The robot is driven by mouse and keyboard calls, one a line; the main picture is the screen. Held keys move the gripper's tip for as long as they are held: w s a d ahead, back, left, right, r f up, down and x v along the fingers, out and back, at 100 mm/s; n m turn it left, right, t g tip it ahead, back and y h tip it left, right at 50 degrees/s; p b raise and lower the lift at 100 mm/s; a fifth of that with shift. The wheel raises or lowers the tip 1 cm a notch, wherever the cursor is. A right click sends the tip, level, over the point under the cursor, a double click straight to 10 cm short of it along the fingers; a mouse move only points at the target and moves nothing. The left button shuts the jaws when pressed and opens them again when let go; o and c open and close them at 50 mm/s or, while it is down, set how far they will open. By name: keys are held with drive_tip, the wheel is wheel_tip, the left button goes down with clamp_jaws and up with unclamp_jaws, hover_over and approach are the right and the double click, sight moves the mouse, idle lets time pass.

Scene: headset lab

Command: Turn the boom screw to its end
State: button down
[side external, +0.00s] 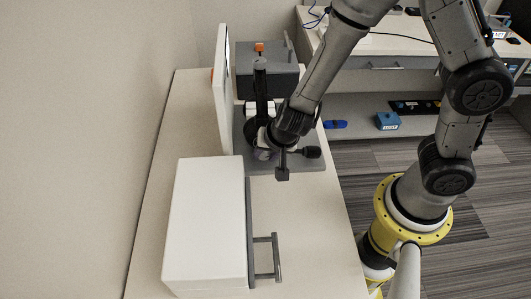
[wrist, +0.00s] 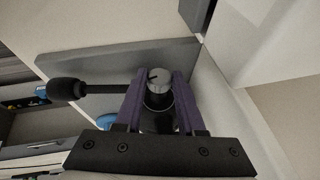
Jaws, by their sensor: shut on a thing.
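The boom screw appears to be the small round silver knob (wrist: 158,76) with a dark mark on its top, in the wrist view. My gripper (wrist: 160,88) has its two purple fingers on either side of the knob and is shut on it. In the side view my gripper (side external: 266,153) is low over the dark stand, and the knob cannot be made out there. A dark rod with a black end (wrist: 66,89) sticks out to the left of the knob in the wrist view. How far the screw is turned cannot be told.
A white box (side external: 205,220) with a grey handle stands in front. A white upright panel (side external: 222,100) stands just left of the stand. A dark box (side external: 268,80) stands behind. The dark base plate (wrist: 110,60) lies under the knob. The bench's front right is clear.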

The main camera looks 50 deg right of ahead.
drive_tip(key=shift+s+d+t+y, duration=0.1)
drive_tip(key=shift+t+y, duration=0.3)
drive_tip(key=shift+s+d+m+t+y, duration=0.1)
drive_tip(key=shift+m+t+y, duration=0.2)
drive_tip(key=shift+t+y, duration=0.45)
drive_tip(key=shift+s+d+f+m+t+y, duration=0.15)
drive_tip(key=shift+f+m+t+y, duration=0.1)
drive_tip(key=shift+t+y, duration=0.4)
drive_tip(key=shift+s+d+f+m+t+y, duration=0.1)
drive_tip(key=shift+m+t+y, duration=0.25)
drive_tip(key=shift+t, duration=0.45)
drive_tip(key=t+y, duration=0.1)
drive_tip(key=t, duration=0.1)
drive_tip(key=f+m+t+y, duration=0.1)
drive_tip(key=shift+s+d+t+y, duration=0.15)
drive_tip(key=shift+t+y, duration=0.2)
drive_tip(key=shift+t, duration=0.05)
drive_tip(key=shift+m+t, duration=0.4)
drive_tip(key=shift+t, duration=0.3)
drive_tip(key=shift+y, duration=0.3)
drive_tip(key=c, duration=0.5)
unclamp_jaws()
